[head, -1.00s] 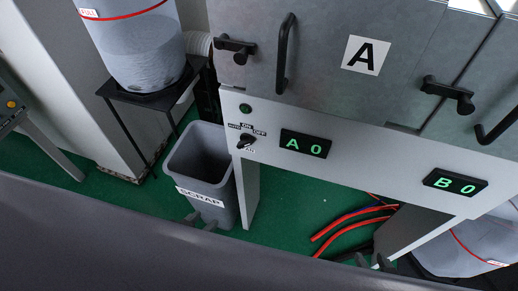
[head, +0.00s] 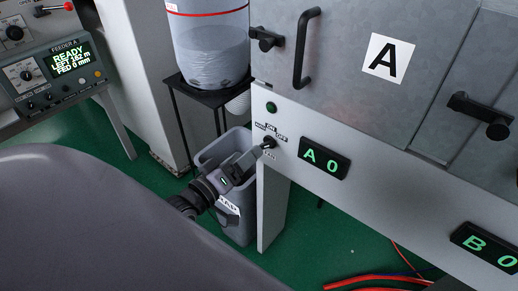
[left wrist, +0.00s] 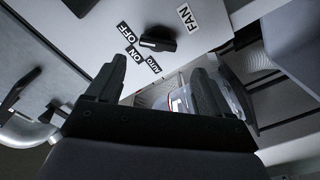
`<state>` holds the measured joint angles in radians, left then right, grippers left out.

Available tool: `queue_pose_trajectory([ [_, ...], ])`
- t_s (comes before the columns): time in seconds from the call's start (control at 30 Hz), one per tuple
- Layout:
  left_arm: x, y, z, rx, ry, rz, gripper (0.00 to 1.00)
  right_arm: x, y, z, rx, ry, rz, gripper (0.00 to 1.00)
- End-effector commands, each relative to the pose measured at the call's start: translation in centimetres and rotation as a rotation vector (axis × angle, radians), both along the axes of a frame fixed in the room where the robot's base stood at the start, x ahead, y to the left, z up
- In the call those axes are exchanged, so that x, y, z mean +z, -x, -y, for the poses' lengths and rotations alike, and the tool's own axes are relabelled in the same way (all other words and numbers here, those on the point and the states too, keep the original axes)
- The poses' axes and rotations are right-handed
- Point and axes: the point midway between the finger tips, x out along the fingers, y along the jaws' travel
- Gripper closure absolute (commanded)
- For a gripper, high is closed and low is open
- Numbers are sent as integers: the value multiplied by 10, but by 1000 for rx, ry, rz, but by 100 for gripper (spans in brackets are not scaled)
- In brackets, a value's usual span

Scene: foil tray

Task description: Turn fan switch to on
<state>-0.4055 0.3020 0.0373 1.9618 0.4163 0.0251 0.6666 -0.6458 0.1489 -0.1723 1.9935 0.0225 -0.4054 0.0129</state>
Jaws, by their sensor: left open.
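The fan switch (head: 268,143) is a black rotary knob on the grey machine front, below a round green button. In the left wrist view the knob (left wrist: 158,40) sits among white-on-black labels OFF, ON and AUTO, with FAN on its other side. Its bar lies roughly toward OFF, though the exact setting is hard to tell. My left gripper (head: 250,160) is just left of and below the switch, over the scrap bin. In the left wrist view its two fingers (left wrist: 155,88) are apart with nothing held, and the knob is beyond them. My right gripper is out of view.
The grey scrap bin (head: 213,153) stands below my left gripper. A black stand (head: 205,95) with a clear container is behind it. Door A's handle (head: 305,48) juts out above. The feeder panel (head: 60,70) is at left. Red hoses (head: 375,282) lie at lower right.

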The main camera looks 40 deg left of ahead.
Motion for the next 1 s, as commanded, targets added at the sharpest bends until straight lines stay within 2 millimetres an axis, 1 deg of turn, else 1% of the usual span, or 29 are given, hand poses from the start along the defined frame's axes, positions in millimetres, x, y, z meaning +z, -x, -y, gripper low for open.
queue_pose_trajectory([
  [0.03, 1, -7, 0, 1, -1, 2, 19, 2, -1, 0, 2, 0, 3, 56],
  [0.2, 1, -29, 3, 0, -3, 0, 19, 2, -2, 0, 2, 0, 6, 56],
  [0.4, 0, -50, 4, -1, -4, -2, 19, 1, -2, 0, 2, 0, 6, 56],
  [0.6, 0, -58, 5, -1, -5, -3, 19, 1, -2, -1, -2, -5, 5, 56],
  [0.87, -1, -59, 6, -1, -5, -4, 19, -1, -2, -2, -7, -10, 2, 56],
  [0.97, -1, -59, 6, -1, -5, -4, 48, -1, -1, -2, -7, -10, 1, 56],
  [1.0, -1, -59, 6, -1, -5, -4, 61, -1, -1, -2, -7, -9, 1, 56],
])
